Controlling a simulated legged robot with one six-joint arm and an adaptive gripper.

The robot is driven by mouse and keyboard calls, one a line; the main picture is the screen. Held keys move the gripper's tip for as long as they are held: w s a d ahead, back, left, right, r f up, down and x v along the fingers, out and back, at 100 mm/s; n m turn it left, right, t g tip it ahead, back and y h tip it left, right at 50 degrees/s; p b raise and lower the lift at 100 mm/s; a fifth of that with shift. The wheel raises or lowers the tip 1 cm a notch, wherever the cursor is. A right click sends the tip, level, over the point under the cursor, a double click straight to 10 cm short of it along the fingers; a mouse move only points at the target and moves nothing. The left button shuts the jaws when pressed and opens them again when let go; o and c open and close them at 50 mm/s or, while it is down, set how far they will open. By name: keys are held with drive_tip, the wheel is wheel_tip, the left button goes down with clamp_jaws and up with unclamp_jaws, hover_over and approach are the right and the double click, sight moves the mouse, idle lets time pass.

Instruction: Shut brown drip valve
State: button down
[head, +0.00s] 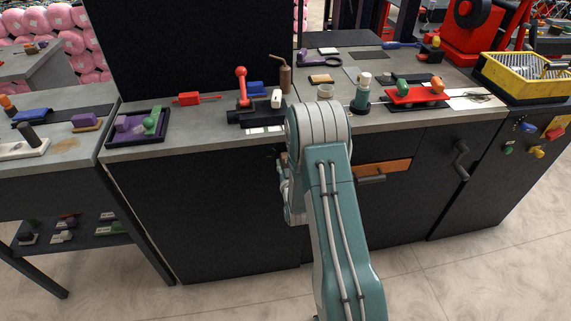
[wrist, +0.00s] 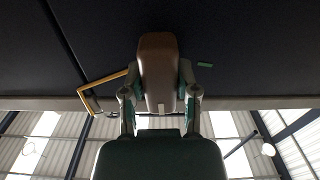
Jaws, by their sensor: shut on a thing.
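My gripper (wrist: 159,88) is shut on a brown, rounded, elongated piece (wrist: 158,62) in the wrist view, with one finger on each side of it. This piece stands out against a black panel. I cannot tell whether it is all of the brown drip valve or only its handle. In the head view my arm hides the fingertips and the held piece.
An orange drawer (head: 397,167) with a dark handle is just right of my arm. A brown spouted can (head: 286,80), a red-handled clamp (head: 241,88) and a red tray (head: 418,98) stand on the worktop. The cabinet front left of my arm is clear.

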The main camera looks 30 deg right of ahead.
drive_tip(key=shift+a+f, duration=0.1)
drive_tip(key=shift+f, duration=0.05)
drive_tip(key=shift+c, duration=1.8)
unclamp_jaws()
drive_tip(key=v, duration=1.2)
drive_tip(key=shift+w, duration=0.1)
